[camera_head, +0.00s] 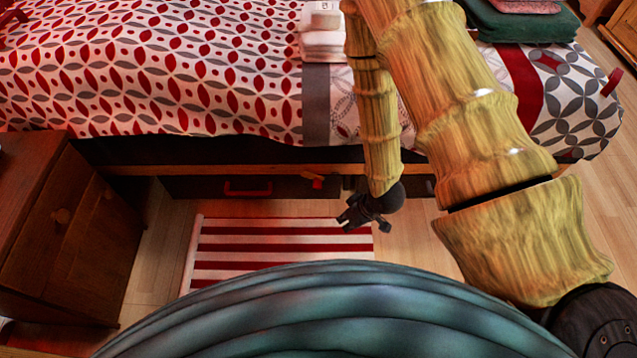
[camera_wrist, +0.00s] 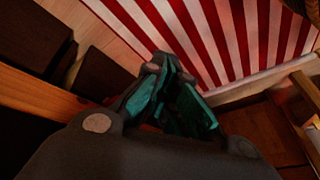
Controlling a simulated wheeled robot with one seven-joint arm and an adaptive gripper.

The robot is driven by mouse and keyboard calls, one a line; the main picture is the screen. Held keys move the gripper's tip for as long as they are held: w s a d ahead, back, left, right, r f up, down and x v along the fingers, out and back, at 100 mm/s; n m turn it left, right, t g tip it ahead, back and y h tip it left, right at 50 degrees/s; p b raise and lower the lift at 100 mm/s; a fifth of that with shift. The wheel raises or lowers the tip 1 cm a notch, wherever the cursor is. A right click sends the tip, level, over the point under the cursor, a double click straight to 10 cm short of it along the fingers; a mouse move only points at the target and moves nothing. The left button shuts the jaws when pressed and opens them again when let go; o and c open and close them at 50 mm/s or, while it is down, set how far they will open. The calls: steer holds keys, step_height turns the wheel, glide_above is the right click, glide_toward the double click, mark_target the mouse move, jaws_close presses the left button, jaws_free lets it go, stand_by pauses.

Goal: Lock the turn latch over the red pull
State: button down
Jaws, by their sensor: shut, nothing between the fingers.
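The red pull (camera_head: 247,188) is a bar handle on the dark drawer front under the bed. A small orange-red piece (camera_head: 313,181), which looks like the turn latch, sits at the drawer's upper right edge, right of the pull. It is small, and its exact angle is hard to tell. My gripper (camera_head: 347,221) is shut and empty, in front of the drawer and over the rug, below and right of the orange-red piece and apart from it. The wrist view shows its teal finger pads close together (camera_wrist: 162,66). I cannot make out the pull or latch there.
A red-and-white striped rug (camera_head: 280,245) lies on the wooden floor before the drawer. A wooden cabinet (camera_head: 70,235) stands at the left. The bed (camera_head: 190,75) overhangs the drawer, with folded white towels (camera_head: 322,42) on top. Some floor is bare between cabinet and rug.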

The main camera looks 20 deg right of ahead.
mark_target(319, 184)
steer(key=w+d+r+n+b, duration=0.1)
steer(key=w+r+n+b, duration=0.1)
steer(key=w, duration=0.3)
steer(key=w+d+r+n+y+b, duration=0.1)
steer(key=w+r+n+b, duration=0.1)
steer(key=w+n, duration=0.3)
steer(key=w+d+r+n+g+y+b, duration=0.1)
steer(key=w+r+n+b, duration=0.1)
steer(key=w, duration=0.5)
step_height(319, 184, up, 2)
steer(key=shift+w+d+r+n, duration=0.1)
steer(key=shift+w+d+n, duration=0.2)
steer(key=shift+n, duration=0.4)
steer(key=b+x, duration=0.4)
steer(key=x, duration=0.3)
steer(key=b+x, duration=0.4)
steer(key=x, duration=0.3)
steer(key=shift+s+a, duration=0.15)
steer(key=shift+s, duration=0.05)
steer(key=shift+y+p, duration=0.4)
steer(key=shift+p, duration=0.15)
